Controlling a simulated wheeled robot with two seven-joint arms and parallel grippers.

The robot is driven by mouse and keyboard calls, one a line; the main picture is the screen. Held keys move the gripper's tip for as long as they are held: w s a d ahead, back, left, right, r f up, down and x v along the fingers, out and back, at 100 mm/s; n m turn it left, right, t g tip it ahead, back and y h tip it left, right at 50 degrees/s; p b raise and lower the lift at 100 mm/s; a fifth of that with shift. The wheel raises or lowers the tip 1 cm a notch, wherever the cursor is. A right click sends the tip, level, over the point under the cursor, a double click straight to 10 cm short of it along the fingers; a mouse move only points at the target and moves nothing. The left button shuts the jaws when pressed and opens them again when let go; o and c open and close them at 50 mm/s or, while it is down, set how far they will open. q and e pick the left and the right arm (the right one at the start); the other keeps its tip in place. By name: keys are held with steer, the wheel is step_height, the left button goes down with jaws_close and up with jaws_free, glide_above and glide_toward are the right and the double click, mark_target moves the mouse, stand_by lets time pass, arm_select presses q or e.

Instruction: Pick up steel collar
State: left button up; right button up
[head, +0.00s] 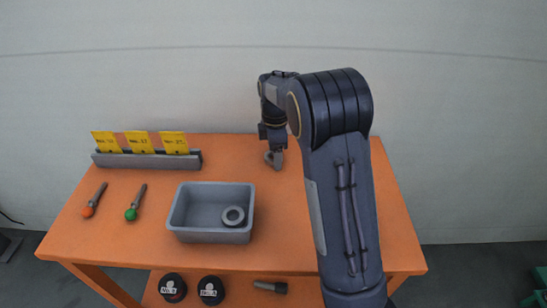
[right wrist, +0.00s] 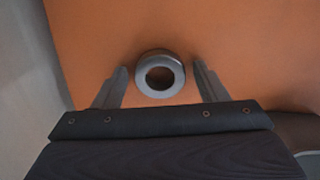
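A grey steel collar (right wrist: 160,57) lies on the orange table top between the two fingers of my right gripper (right wrist: 161,68) in the right wrist view. The fingers are apart, with a gap on each side of the collar. In the head view my right gripper (head: 273,154) points down at the back middle of the table, low over the top. The collar there is hard to tell from the fingers. A second grey ring (head: 233,223) lies inside the grey bin (head: 208,236). My left gripper is not in view.
A grey rail (head: 148,160) with yellow cards stands at the back left. Tools with an orange end (head: 89,211) and a green end (head: 131,215) lie in front of it. Black round items (head: 172,288) and a dark bolt-like part (head: 270,286) sit on the lower shelf.

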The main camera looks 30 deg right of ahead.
steer(key=c, duration=0.9)
steer(key=shift+c, duration=0.2)
